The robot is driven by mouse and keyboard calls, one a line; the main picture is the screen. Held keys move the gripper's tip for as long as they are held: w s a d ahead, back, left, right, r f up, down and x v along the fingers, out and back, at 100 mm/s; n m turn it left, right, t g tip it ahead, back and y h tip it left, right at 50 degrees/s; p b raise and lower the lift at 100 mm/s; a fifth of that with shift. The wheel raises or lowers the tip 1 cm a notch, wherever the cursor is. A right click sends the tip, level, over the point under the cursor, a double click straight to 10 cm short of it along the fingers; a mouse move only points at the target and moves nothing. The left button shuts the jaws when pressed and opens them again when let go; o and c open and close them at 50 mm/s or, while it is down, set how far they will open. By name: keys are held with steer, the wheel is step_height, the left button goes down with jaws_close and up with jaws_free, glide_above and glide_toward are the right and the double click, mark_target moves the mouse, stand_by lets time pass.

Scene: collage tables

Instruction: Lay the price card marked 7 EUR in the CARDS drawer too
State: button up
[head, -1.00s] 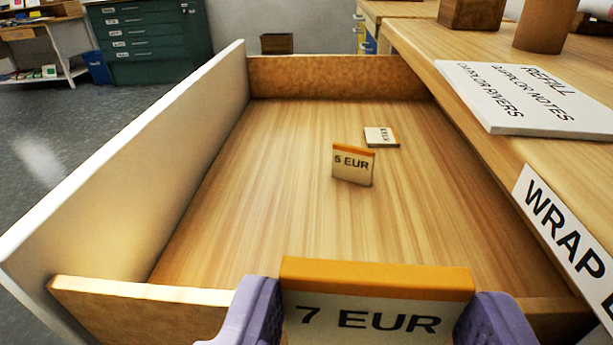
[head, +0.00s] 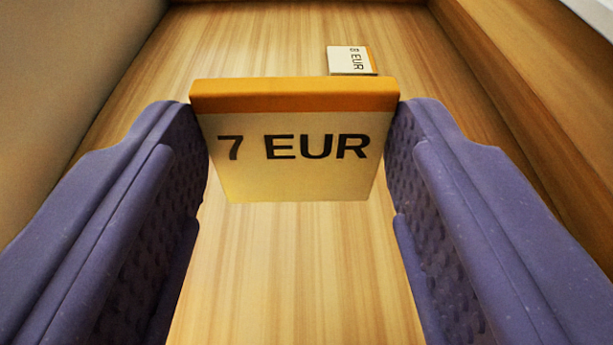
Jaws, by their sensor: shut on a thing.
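The price card marked 7 EUR (head: 292,178), cream with an orange top edge, is held upright between the two purple fingers of my gripper (head: 298,130). The gripper is shut on the card's left and right sides. The card is over the wooden floor of an open drawer (head: 300,275); I cannot tell whether its lower edge touches the floor. No label for this drawer shows now.
A small card (head: 350,60), which seems to read 8 EUR, lies on the drawer floor beyond the held card. A pale wall (head: 95,60) bounds the left and a wooden wall (head: 520,90) the right. Bare floor surrounds the held card.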

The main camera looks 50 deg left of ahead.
steer(key=shift+d+f+b, duration=0.1)
steer(key=shift+f+b, duration=0.2)
steer(key=shift+f, duration=0.9)
